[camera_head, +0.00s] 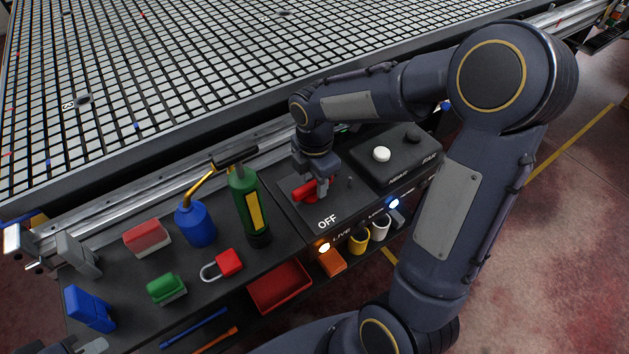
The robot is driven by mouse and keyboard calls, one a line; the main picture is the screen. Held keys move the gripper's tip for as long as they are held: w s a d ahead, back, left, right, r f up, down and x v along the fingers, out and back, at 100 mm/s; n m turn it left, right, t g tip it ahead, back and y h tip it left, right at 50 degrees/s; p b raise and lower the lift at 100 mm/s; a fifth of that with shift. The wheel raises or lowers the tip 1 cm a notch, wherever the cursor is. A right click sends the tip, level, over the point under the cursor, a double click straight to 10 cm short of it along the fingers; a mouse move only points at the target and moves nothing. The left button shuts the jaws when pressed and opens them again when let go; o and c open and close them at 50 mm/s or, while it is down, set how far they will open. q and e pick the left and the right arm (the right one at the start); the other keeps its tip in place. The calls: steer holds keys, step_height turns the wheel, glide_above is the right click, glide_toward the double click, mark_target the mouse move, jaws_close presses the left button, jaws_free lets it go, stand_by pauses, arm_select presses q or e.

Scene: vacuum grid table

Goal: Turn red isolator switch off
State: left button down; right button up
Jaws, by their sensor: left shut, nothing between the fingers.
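The red isolator switch (304,193) is a red handle on a dark panel (345,205) with the word OFF in front of it. The handle lies roughly sideways, and its far end is partly hidden by my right gripper (322,190). The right gripper points down onto the handle, with its fingertips at or touching it. I cannot tell whether the fingers are closed around it. My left gripper (88,346) shows only at the bottom left edge, shut and empty, away from the switch.
A black box (415,160) with white and black knobs stands to the right. Left of the panel are a green bottle (244,195), blue oil can (195,226), red padlock (228,262) and several blocks. The grid table (200,132) lies behind.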

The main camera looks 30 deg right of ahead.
steer(key=shift+f, duration=0.1)
jaws_close()
stand_by(0.4)
steer(key=m, duration=0.3)
steer(key=shift+s+m+p, duration=0.25)
steer(key=shift+m+p, duration=0.15)
steer(key=m, duration=0.4)
steer(key=shift+s+a+m, duration=0.15)
steer(key=shift+s+m, duration=0.15)
steer(key=m, duration=0.5)
steer(key=shift+s+a+p, duration=0.2)
steer(key=shift+a+p, duration=0.1)
steer(key=shift+a+m, duration=0.15)
steer(key=shift+m, duration=1)
steer(key=shift+a+m, duration=0.1)
steer(key=shift+m, duration=1.05)
